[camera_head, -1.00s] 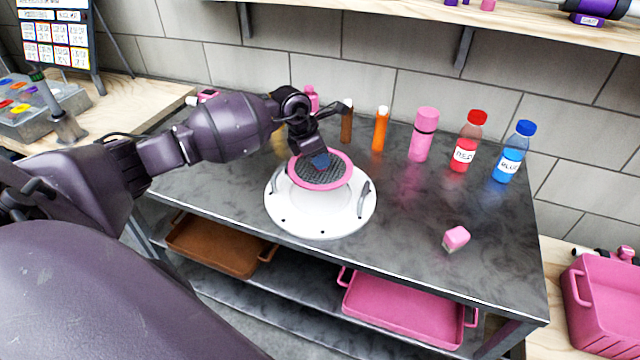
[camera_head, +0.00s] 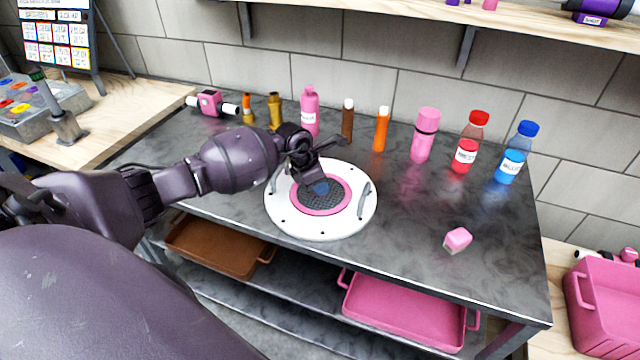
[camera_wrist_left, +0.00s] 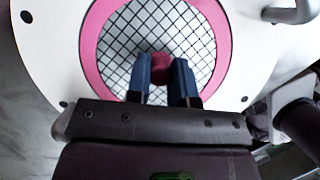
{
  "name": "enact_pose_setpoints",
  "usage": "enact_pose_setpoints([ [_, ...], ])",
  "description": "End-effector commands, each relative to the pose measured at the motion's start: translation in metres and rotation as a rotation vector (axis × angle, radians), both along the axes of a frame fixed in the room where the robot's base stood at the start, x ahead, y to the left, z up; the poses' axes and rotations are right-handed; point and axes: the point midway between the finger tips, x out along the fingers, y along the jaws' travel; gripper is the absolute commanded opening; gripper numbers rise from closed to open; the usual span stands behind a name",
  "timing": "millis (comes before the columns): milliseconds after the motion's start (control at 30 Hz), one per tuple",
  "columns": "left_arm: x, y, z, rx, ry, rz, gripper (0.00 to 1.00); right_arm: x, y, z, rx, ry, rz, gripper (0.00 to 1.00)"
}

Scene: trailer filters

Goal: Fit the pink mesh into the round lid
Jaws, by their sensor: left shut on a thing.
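The pink mesh (camera_head: 319,210) is a pink ring with a dark grid. It lies flat over the middle of the white round lid (camera_head: 350,226), which rests on the dark table and has two grey handles. The pink rim looks level with the lid's inner edge; I cannot tell if it is fully seated. My left gripper (camera_head: 320,187) is over the mesh's centre. In the left wrist view its two blue fingertips (camera_wrist_left: 162,80) are shut on the mesh's pink knob (camera_wrist_left: 162,65). The mesh ring (camera_wrist_left: 90,42) and the lid (camera_wrist_left: 58,58) also show there. My right gripper is out of view.
A pink block (camera_head: 457,240) lies to the right on the table. Several bottles stand along the back, including a red one (camera_head: 466,150) and a blue one (camera_head: 511,158). A brown tray (camera_head: 215,245) and a pink tray (camera_head: 405,312) sit on the shelf below.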

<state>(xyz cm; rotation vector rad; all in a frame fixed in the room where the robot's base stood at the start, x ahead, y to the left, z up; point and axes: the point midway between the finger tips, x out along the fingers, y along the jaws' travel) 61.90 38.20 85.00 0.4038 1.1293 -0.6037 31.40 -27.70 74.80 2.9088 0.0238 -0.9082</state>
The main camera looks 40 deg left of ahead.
Motion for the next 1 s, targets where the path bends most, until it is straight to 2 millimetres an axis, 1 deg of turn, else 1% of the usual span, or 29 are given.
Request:
enact_pose_setpoints([
  [167, 0.000, 0.000, -0.004, 0.001, 0.001, 0.000, 0.00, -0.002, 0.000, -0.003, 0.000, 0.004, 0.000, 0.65],
  [200, 0.000, 0.000, -0.004, 0.001, 0.001, 0.000, 0.25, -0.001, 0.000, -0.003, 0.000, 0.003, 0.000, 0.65],
  [333, 0.000, 0.000, -0.003, 0.000, 0.000, 0.000, 0.45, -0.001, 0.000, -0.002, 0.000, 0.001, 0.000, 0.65],
  [367, 0.000, 0.000, -0.003, 0.000, 0.000, 0.000, 0.47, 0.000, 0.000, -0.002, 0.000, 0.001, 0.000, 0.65],
  [633, 0.000, 0.000, -0.002, 0.000, 0.000, 0.000, 0.47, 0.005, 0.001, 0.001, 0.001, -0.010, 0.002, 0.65],
  [767, -0.001, 0.002, 0.006, 0.001, -0.002, 0.000, 0.47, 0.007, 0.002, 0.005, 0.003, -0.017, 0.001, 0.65],
  [867, -0.005, 0.005, 0.019, 0.003, -0.003, 0.001, 0.47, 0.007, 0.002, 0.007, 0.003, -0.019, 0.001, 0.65],
  [1000, -0.013, 0.012, 0.044, 0.003, -0.003, 0.000, 0.47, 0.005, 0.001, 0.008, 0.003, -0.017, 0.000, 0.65],
])
